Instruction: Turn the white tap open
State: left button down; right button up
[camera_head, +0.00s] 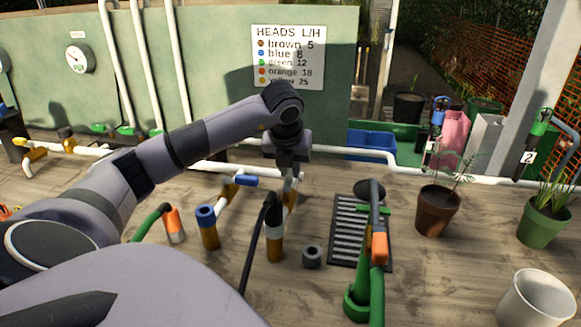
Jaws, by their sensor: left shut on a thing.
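My left gripper (289,164) points down in the middle of the view, at the top of a pale upright pipe (292,186) with a tan lower part. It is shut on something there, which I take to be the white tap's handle. The jaws and wrist hide most of that handle, so its angle cannot be told. A blue tap handle (245,181) sits just left of the gripper on a neighbouring pipe. My right gripper is not in view.
A green stand (357,300) is beside a drain grate (347,249). A brown pot (437,211) and white bucket (536,300) stand right.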

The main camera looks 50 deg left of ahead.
aim_at(288, 183)
pick_arm(q)
jog(key=c, duration=1)
grip_release()
jog(key=shift+c, duration=0.2)
jog(key=shift+v, duration=3.6)
